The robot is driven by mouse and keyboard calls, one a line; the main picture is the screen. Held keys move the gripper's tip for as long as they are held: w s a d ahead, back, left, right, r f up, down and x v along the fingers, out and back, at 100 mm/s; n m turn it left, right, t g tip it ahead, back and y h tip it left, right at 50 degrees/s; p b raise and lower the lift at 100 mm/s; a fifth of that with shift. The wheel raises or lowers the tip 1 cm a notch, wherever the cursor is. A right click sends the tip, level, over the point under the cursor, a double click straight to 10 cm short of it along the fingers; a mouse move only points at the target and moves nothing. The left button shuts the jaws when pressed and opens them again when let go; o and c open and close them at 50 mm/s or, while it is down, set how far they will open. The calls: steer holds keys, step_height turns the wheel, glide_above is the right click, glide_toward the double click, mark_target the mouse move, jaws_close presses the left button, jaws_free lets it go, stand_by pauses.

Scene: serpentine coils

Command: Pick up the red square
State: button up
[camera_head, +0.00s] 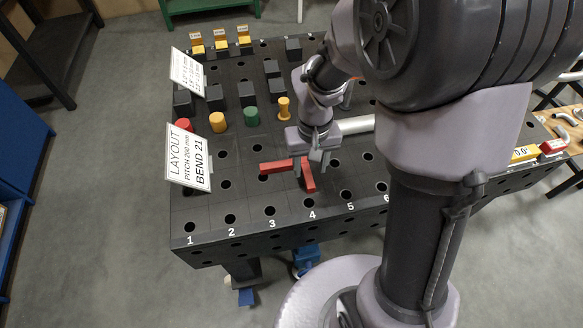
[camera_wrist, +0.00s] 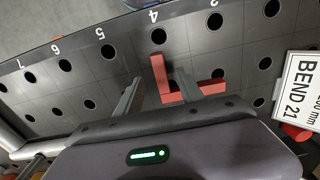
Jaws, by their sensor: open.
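The red square is an L-shaped red piece lying flat on the dark perforated table, near hole number 4; it shows in the head view (camera_head: 275,167) and in the wrist view (camera_wrist: 159,73). My gripper (camera_head: 313,163) points down just above it, open and empty. In the wrist view my gripper's fingers (camera_wrist: 159,78) stand on either side of one leg of the square. The right finger overlaps part of the other leg. I cannot tell how far the fingertips are above the table. My gripper partly hides the square's corner in the head view.
The table (camera_head: 240,205) has numbered holes along its front edge. A LAYOUT sign (camera_head: 188,158) stands at its left. Behind are yellow (camera_head: 218,122), green (camera_head: 251,116) and red (camera_head: 184,124) pegs and several dark blocks. A light tube (camera_head: 355,125) lies right of my gripper.

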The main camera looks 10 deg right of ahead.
mark_target(309, 178)
step_height(309, 178, down, 6)
steer(key=b, duration=0.3)
steer(key=shift+w+r, duration=0.15)
steer(key=shift+r, duration=0.2)
steer(key=shift+c, duration=0.8)
jaws_close()
